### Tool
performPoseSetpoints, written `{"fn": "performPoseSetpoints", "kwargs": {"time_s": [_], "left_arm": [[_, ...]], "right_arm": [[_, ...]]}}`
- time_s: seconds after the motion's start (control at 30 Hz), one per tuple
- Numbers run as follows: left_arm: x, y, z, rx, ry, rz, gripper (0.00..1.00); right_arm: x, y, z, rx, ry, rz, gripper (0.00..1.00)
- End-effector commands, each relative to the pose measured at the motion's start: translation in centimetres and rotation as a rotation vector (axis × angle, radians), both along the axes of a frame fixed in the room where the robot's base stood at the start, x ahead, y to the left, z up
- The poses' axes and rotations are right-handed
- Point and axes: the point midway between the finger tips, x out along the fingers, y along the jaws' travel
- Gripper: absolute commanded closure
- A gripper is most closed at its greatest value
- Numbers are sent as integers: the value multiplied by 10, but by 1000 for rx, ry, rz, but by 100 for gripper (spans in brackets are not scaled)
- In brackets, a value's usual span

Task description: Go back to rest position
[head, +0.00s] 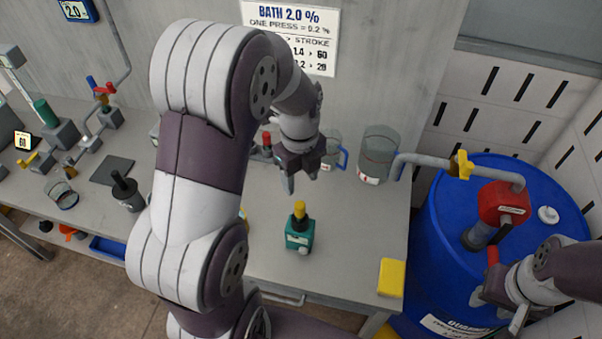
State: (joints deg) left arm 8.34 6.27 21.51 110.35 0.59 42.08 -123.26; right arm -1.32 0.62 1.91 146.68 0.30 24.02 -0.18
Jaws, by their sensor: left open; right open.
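My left gripper (302,178) hangs open and empty over the grey workbench (350,245). My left arm rises large across the middle of the head view and hides part of the bench behind it. A teal bottle with a yellow cap (299,228) stands upright on the bench, below the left gripper in the picture and apart from it. My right gripper (503,300) is open at the lower right, in front of the blue drum (440,235). Its fingertips are partly hard to make out, and I cannot tell whether it touches anything.
A clear beaker (378,155) and a blue-handled jug (333,150) stand behind the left gripper. A red pump (502,203) with a grey pipe tops the drum. A yellow block (391,278) sits at the bench's front right corner. Valves and small containers crowd the left.

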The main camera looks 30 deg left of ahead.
Motion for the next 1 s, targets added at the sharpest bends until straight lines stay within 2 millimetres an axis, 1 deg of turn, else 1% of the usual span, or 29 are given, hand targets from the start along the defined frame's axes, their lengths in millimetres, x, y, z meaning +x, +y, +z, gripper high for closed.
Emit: {"fn": "performPoseSetpoints", "kwargs": {"time_s": [0.23,0.27,0.33,0.37,0.47,0.5,0.57,0.6,0.7,0.73,0.8,0.83,0.9,1.0], "left_arm": [[0,0,0,0,0,6,44],[0,0,0,0,0,23,44],[2,0,0,1,-8,136,44],[3,0,-1,1,-15,222,44],[-6,-1,-8,-2,-21,647,44],[-12,-3,-12,-6,-26,851,44],[-23,-8,-20,-15,-36,1149,44],[-31,-12,-25,-25,-42,1335,44],[-52,-24,-38,-54,-53,1733,44],[-59,-28,-42,-64,-54,1827,44],[-74,-36,-52,-87,-58,1994,44],[-82,-41,-58,-94,-58,2026,44],[-92,-49,-64,-105,-63,1994,44],[-89,-52,-59,-115,-68,1975,44]], "right_arm": [[0,0,0,0,0,0,57],[0,0,0,0,0,0,57],[0,0,0,0,0,0,57],[0,0,0,0,0,0,57],[0,0,0,0,0,0,57],[0,0,-3,0,0,0,57],[0,0,-9,0,0,0,57],[0,0,-14,0,0,0,57],[0,0,-27,0,0,0,57],[0,0,-32,0,0,0,57],[0,0,-44,0,0,0,57],[0,0,-50,0,0,0,57],[0,0,-60,0,1,0,57],[0,0,-59,0,1,0,57]]}}
